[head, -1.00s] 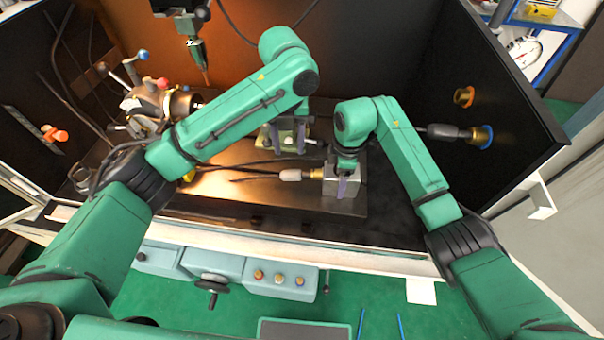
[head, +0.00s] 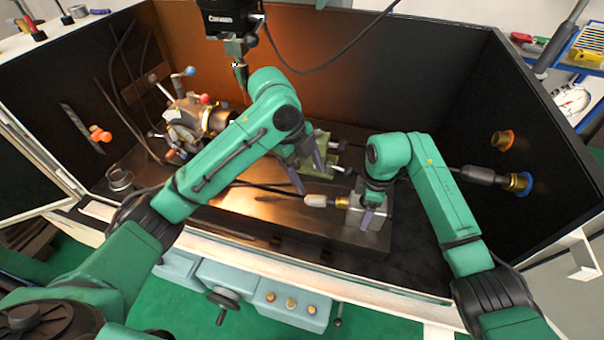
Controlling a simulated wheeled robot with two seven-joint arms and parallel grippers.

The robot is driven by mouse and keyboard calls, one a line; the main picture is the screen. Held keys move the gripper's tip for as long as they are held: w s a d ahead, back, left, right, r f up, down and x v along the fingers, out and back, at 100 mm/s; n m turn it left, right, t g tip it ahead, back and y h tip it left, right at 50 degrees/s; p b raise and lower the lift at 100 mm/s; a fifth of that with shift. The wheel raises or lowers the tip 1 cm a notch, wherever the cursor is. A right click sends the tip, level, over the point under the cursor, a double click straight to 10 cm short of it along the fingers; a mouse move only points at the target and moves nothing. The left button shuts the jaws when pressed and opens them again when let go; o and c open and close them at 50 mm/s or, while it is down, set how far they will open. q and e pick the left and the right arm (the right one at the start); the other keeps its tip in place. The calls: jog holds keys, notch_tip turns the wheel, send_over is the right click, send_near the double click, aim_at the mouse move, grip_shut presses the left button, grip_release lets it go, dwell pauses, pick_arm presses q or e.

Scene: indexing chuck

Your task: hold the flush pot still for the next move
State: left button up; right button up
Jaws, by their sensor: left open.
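The flush pot, which I take to be the grey metal block (head: 378,218) with a brass fitting, sits on the dark machine table. A white-handled hose end (head: 318,201) meets its left side. My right gripper (head: 365,203) points down over the block, with one finger flat against its near face and the other mostly hidden behind; it looks shut on it. My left gripper (head: 306,172) is open, its two fingers apart and empty, left of the block and in front of the green vise (head: 322,150). The wrist partly hides the vise.
A chuck unit (head: 215,118) with coloured knobs stands at the left. A spindle with a tool (head: 240,72) hangs at the back. Hose fittings (head: 519,183) stick out of the right wall. The front enclosure edge (head: 300,262) runs below my arms.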

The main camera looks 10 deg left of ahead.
aim_at(318, 198)
pick_arm(q)
jog(key=f+n, duration=0.2)
jog(key=f, duration=0.1)
jog(key=d+f+n, duration=0.1)
jog(key=f+n, duration=0.1)
jog(key=f, duration=0.2)
jog(key=w+d+f+n+t, duration=0.1)
jog(key=f, duration=0.2)
jog(key=shift+w+d+f+n+h, duration=0.1)
jog(key=shift+d+f+n+h, duration=0.1)
jog(key=shift+n+h, duration=0.2)
grip_shut()
